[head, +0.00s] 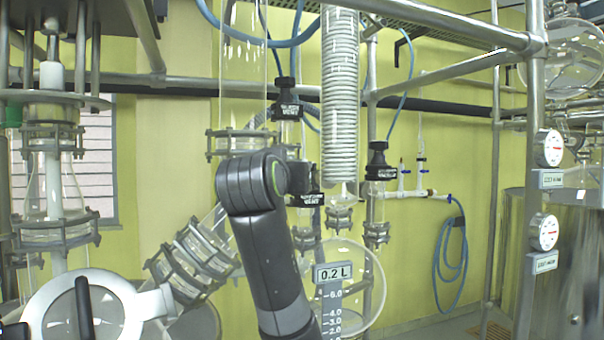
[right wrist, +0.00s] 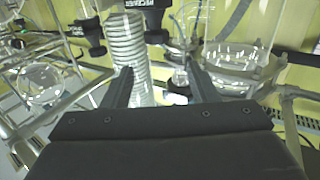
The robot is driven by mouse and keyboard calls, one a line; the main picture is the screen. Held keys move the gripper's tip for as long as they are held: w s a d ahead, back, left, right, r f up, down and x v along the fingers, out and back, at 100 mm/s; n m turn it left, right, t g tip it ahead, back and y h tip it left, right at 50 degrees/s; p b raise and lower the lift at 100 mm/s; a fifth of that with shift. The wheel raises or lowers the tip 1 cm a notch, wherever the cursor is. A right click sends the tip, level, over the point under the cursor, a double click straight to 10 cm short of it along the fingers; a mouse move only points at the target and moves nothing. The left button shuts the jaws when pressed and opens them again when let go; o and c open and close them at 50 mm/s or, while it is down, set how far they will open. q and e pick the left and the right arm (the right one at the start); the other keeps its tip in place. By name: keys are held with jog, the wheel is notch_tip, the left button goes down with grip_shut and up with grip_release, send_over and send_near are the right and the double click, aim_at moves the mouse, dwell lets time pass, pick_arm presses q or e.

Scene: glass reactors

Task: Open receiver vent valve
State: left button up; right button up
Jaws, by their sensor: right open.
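A black valve knob with a label reading "VENT" (head: 287,100) stands above my right arm in the head view; the first word of its label is too small to read surely. In the right wrist view, my right gripper (right wrist: 158,82) is open, with nothing between its fingers. A black knob (right wrist: 157,36) under a dark label plate (right wrist: 145,4) lies ahead of and above the fingertips, apart from them. Two dark bars at the lower left may be my left gripper; I cannot tell.
A coiled glass condenser (head: 340,95), a glass column (head: 243,80) and a second labelled black knob (head: 377,160) stand close around the arm.

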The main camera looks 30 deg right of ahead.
jog(key=p+x, duration=0.2)
jog(key=x, duration=0.3)
jog(key=p+x, duration=0.2)
jog(key=x, duration=0.3)
jog(key=p+x, duration=0.2)
jog(key=x, duration=0.4)
jog(key=shift+s+d+p, duration=0.25)
jog(key=shift+d+p, duration=0.15)
jog(key=shift+w+d, duration=0.35)
jog(key=shift+w, duration=0.1)
pick_arm(q)
notch_tip(320, 180, up, 7)
jog(key=s+d, duration=0.1)
jog(key=shift+d+r, duration=0.2)
jog(key=shift+s+d, duration=0.1)
pick_arm(e)
jog(key=shift+c, duration=0.2)
jog(key=c, duration=0.7)
pick_arm(q)
jog(key=shift+d+f, duration=0.1)
pick_arm(e)
jog(key=shift+o, duration=0.2)
jog(key=shift+f, duration=0.1)
pick_arm(q)
jog(key=shift+f, duration=0.1)
